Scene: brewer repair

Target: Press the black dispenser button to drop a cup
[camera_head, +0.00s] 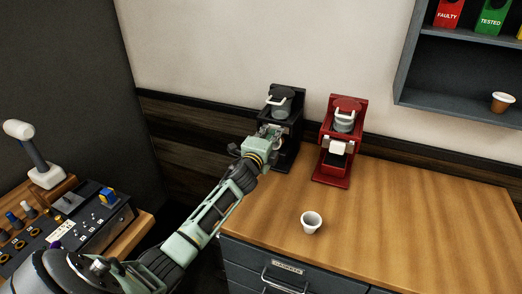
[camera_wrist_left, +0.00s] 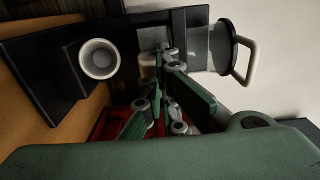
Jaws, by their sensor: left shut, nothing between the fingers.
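The black dispenser (camera_head: 284,150) stands on the wooden counter against the back wall, with a grey canister (camera_head: 281,106) in its top. My left gripper (camera_head: 270,131) is shut and empty, at the front of this machine below the canister. In the left wrist view its fingers (camera_wrist_left: 163,68) point at the black machine body (camera_wrist_left: 62,62), close to a small pale part (camera_wrist_left: 148,64). A white cup (camera_wrist_left: 99,59) shows at the machine, left of the fingers. The black button cannot be made out, and contact cannot be told. My right gripper is not in view.
A red machine (camera_head: 341,140) stands just right of the black one. A white cup (camera_head: 311,222) stands near the counter's front edge. A wall shelf (camera_head: 460,60) holds a brown cup (camera_head: 501,102) and coloured bins. The counter's right side (camera_head: 430,215) is clear.

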